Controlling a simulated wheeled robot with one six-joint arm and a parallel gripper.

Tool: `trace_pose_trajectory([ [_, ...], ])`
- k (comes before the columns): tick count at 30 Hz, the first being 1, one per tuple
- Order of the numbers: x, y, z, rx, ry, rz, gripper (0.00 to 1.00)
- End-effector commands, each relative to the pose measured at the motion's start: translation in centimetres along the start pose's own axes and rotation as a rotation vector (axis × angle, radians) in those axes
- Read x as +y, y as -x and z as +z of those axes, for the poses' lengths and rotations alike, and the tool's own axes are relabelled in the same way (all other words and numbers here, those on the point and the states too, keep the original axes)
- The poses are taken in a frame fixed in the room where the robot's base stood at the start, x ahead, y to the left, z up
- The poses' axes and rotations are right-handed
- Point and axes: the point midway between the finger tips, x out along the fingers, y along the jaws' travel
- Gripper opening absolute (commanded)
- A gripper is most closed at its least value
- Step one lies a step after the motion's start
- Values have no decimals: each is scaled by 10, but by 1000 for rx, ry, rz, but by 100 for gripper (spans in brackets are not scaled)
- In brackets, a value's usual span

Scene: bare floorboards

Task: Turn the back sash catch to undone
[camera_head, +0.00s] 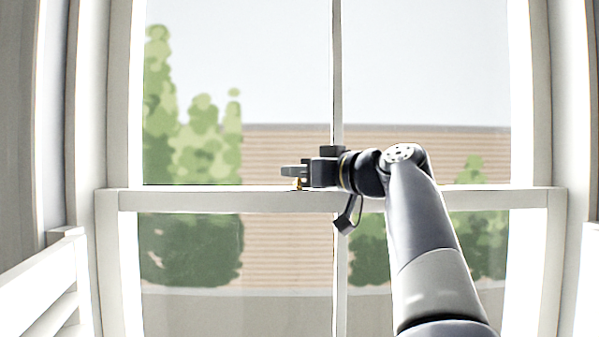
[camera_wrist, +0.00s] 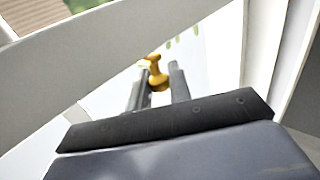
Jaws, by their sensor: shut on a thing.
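The brass sash catch (camera_head: 297,184) sits on top of the window's middle rail, left of the upright glazing bar. Most of it is hidden behind my gripper in the head view. The wrist view shows its yellow knob (camera_wrist: 155,66) at the tips of my fingers. My gripper (camera_head: 288,171) reaches in from the right, level with the rail, with its fingers pointing left. In the wrist view my gripper (camera_wrist: 160,78) has its two dark fingers on either side of the knob, shut on it. I cannot tell the catch's exact turn angle.
The pale middle rail (camera_head: 220,201) runs across the window, with the thin upright glazing bar (camera_head: 337,70) above it. A white slatted piece (camera_head: 45,285) stands at the lower left. Trees and a brick wall show outside. The space left of my gripper is clear.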

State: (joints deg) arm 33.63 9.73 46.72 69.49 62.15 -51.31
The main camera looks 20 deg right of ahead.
Motion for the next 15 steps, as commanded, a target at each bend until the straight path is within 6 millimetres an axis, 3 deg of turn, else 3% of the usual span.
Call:
trace_pose_trajectory([
  [15,-7,-6,0,0,3,145,0],
])
